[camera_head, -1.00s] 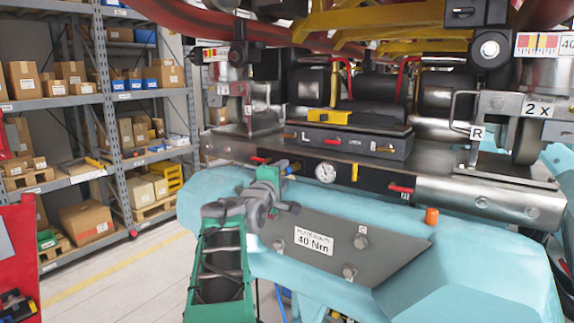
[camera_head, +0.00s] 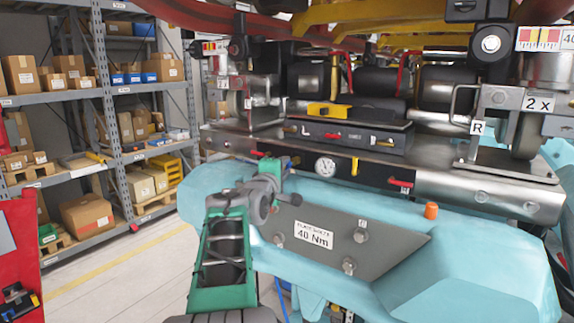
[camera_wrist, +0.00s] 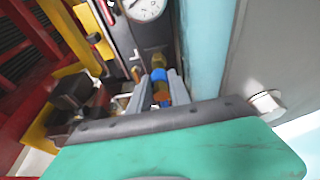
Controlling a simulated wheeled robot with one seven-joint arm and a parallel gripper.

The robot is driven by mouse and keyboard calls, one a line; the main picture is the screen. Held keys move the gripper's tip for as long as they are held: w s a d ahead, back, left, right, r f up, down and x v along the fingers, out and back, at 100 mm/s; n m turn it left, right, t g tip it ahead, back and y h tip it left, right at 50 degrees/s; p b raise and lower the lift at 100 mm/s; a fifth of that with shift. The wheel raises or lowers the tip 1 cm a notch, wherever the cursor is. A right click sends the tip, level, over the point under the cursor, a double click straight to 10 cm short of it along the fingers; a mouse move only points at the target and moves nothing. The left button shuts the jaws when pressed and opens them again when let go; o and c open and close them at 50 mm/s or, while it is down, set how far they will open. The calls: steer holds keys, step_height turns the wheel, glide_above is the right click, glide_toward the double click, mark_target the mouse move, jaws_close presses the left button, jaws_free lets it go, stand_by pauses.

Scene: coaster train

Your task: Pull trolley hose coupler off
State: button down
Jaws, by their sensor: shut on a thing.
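My gripper (camera_wrist: 160,88) is shut on a small blue and brass hose coupler (camera_wrist: 161,94) in the wrist view. Its two grey fingers lie on either side of the coupler. The coupler is close to the dark panel with the round white gauge (camera_wrist: 143,6). In the head view my gripper (camera_head: 283,172) is at the front of the trolley, left of the same gauge (camera_head: 325,167). My own wrist and green hand mostly hide the coupler there. I cannot tell whether it is still seated on its fitting.
A turquoise frame (camera_head: 480,255) with a grey "40 Nm" plate (camera_head: 345,242) is below and right of my arm. A steel beam with red handles (camera_head: 398,184) runs above. Shelves (camera_head: 75,100) and a red cabinet (camera_head: 16,250) are at left. Open floor (camera_head: 110,280) lies between.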

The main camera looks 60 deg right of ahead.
steer(key=shift+a, duration=0.4)
stand_by(0.6)
steer(key=shift+w+a+b, duration=0.25)
steer(key=shift+a+b, duration=0.6)
steer(key=shift+a, duration=0.5)
steer(key=shift+w+a+b, duration=0.2)
steer(key=shift+a+b, duration=0.6)
steer(key=shift+a, duration=0.5)
